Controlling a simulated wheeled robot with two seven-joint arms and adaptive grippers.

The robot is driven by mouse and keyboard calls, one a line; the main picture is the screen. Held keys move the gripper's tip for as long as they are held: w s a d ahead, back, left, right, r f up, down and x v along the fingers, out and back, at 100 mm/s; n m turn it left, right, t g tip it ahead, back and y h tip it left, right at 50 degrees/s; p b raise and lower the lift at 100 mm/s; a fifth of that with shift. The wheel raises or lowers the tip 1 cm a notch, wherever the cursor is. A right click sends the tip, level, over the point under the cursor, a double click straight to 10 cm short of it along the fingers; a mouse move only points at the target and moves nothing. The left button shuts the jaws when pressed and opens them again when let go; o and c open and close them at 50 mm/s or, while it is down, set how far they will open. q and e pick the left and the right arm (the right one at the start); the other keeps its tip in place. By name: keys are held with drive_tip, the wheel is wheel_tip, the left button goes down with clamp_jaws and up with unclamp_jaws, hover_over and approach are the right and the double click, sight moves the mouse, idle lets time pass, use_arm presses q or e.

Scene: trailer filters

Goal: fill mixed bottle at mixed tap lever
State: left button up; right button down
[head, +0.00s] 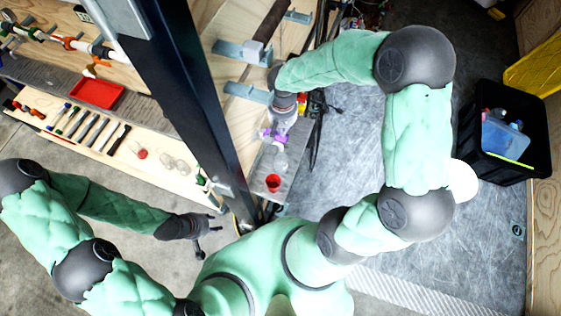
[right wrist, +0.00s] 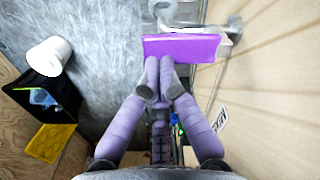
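My right gripper (head: 272,132) is over the narrow grey shelf, beside a small purple part (head: 280,136). In the right wrist view, a flat purple plate (right wrist: 181,47), perhaps the tap lever, lies across the fingertips (right wrist: 160,64). The fingers are nearly together and nothing shows held between them. I cannot tell whether they touch the plate. A clear, bottle-like object (head: 280,160) stands on the shelf just below the purple part, with a red cup (head: 273,183) nearer me. My left gripper (head: 211,232) is empty, fingers apart, left of the dark post's foot.
A dark post (head: 190,80) stands between my arms. A black crate (head: 510,165) and a white bucket (head: 462,181) are at right. The grey floor between is clear.

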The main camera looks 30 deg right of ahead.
drive_tip(key=shift+f, duration=0.15)
idle(0.4)
drive_tip(key=shift+f+b, duration=1.6)
drive_tip(key=shift+r, duration=0.1)
idle(4.1)
drive_tip(key=shift+r+p, duration=2.75)
drive_tip(key=shift+r, duration=1.5)
